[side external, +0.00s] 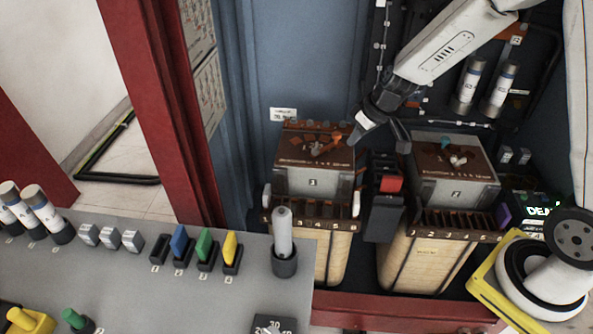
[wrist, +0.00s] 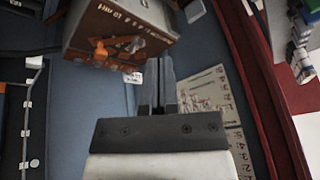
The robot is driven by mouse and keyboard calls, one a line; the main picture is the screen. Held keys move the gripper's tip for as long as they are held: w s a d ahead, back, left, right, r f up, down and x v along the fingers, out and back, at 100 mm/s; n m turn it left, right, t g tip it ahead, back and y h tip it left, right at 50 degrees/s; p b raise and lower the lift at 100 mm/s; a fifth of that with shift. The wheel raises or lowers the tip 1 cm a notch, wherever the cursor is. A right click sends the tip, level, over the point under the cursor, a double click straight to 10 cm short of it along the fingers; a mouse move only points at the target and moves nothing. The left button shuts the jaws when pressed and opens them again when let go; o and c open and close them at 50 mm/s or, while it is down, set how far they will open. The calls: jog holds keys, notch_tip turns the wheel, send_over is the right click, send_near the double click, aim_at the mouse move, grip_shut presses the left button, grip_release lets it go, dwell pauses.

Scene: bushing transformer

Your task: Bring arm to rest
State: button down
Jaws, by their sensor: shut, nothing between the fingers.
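My gripper (side external: 357,136) hangs from the white arm at the upper right in the side external view. It is in front of the blue cabinet wall, by the upper right corner of the left transformer (side external: 313,178). I cannot tell whether it touches that transformer. In the wrist view my gripper (wrist: 158,62) has its two dark fingers together, with nothing between them. The left transformer's brown top with orange parts also shows in the wrist view (wrist: 115,35).
The right transformer (side external: 455,182) stands beside the left one, with a dark block with a red part (side external: 388,185) between them. A grey bench (side external: 190,290) with coloured fuses and a grey cylinder (side external: 283,235) is in front. A red cabinet frame (side external: 170,110) rises at left.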

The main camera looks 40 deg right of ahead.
jog(key=s+a+r+m+g+h, duration=0.1)
jog(key=s+a, duration=0.2)
jog(key=s, duration=1.2)
jog(key=shift+s+g+h, duration=0.3)
jog(key=shift+g+h, duration=0.1)
jog(key=c, duration=1.3)
grip_release()
jog(key=shift+a, duration=0.1)
